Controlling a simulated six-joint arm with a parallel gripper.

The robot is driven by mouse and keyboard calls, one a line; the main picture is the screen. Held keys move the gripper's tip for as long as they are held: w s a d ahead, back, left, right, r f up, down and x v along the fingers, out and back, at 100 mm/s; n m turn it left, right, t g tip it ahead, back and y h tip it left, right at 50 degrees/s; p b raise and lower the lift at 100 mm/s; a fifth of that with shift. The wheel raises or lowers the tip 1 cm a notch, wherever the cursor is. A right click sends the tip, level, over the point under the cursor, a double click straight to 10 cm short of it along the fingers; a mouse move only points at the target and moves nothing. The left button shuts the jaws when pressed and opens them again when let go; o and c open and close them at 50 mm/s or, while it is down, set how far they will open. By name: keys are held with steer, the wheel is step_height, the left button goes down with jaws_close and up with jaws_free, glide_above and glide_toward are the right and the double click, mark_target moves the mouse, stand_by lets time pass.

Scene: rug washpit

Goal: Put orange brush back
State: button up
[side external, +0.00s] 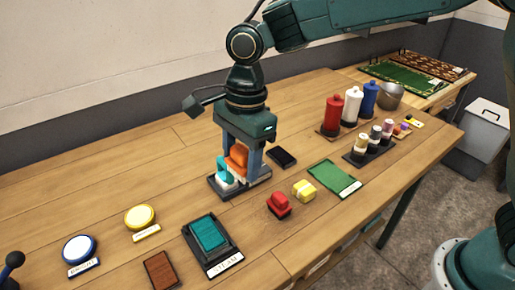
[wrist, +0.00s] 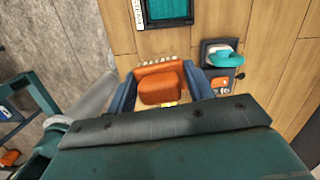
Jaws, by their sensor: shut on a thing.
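My gripper (side external: 244,166) is shut on an orange brush (side external: 238,156), its blue fingers on either side of it. I cannot tell whether the orange brush touches the holder.
A red block-like item (side external: 279,205) and a yellow one (side external: 303,191) lie to the right, near a green mat (side external: 334,178). A dark tray with a teal pad (side external: 208,234) stands in front. Bottles (side external: 351,107) stand back right. A small black pad (side external: 282,158) lies behind.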

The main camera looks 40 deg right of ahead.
mark_target(249, 228)
steer(key=shift+d+r+m, duration=0.55)
steer(key=shift+d+m, duration=0.05)
steer(key=shift+d, duration=0.2)
step_height(249, 228, down, 20)
steer(key=shift+f, duration=0.1)
stand_by(0.6)
steer(key=o, duration=1)
steer(key=shift+f, duration=0.1)
steer(key=shift+r, duration=0.2)
steer(key=shift+w+d+r, duration=0.1)
steer(key=shift+d+r, duration=0.15)
steer(key=shift+r, duration=1.75)
steer(key=shift+s+d+r, duration=0.1)
steer(key=shift+d+r, duration=0.1)
steer(key=shift+r, duration=1.75)
steer(key=shift+w+d+r, duration=0.1)
steer(key=shift+d+r, duration=0.15)
steer(key=shift+r, duration=1.75)
